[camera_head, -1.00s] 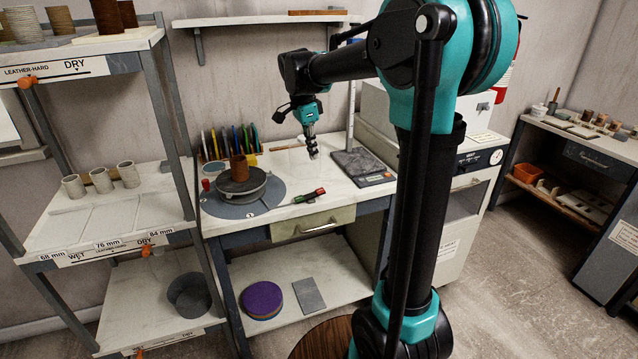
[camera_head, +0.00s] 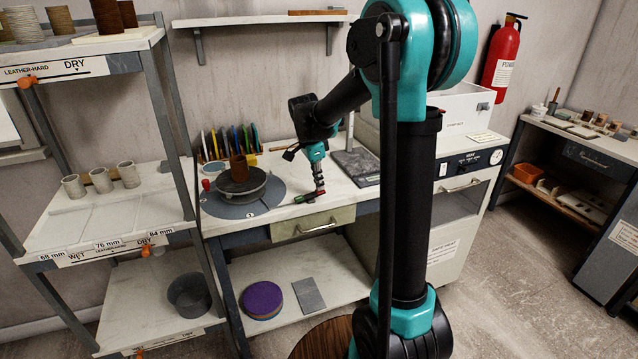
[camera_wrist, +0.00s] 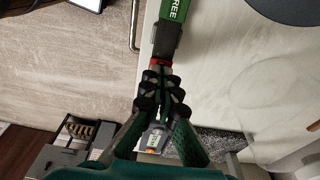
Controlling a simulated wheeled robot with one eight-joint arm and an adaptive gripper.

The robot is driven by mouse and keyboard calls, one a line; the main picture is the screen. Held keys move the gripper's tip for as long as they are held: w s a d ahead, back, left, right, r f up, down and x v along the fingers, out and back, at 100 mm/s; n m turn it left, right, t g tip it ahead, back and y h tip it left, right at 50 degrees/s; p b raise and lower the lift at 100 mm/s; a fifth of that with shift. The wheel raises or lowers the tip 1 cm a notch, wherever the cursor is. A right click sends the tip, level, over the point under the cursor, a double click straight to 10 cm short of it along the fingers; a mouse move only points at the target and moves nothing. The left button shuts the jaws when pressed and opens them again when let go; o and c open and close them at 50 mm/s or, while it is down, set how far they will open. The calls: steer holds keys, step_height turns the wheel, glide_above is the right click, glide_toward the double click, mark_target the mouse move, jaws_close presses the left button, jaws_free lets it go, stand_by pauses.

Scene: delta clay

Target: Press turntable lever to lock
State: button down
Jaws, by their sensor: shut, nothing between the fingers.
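The turntable (camera_head: 245,190) stands on the left of the worktable, on a blue-grey round base, and carries a brown pot (camera_head: 238,167). The lever (camera_head: 304,199) is a green and red bar near the table's front edge, right of the turntable. In the wrist view the lever (camera_wrist: 166,40) shows a green part with the word FREE, a black block and a red piece. My gripper (camera_head: 319,189) is shut and empty, pointing down at the lever's red end. In the wrist view my gripper (camera_wrist: 160,80) is beside that red piece; I cannot tell if they touch.
A drawer (camera_head: 312,222) with a handle sits under the table edge below the lever. A shelf rack (camera_head: 172,100) stands at the left.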

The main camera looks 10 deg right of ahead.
steer(key=shift+w+d+f+y, duration=0.1)
steer(key=shift+d+f+y, duration=0.3)
steer(key=shift+y, duration=0.4)
steer(key=shift+d+f, duration=0.2)
steer(key=shift+d, duration=0.05)
steer(key=shift+r, duration=0.15)
steer(key=shift+r, duration=0.7)
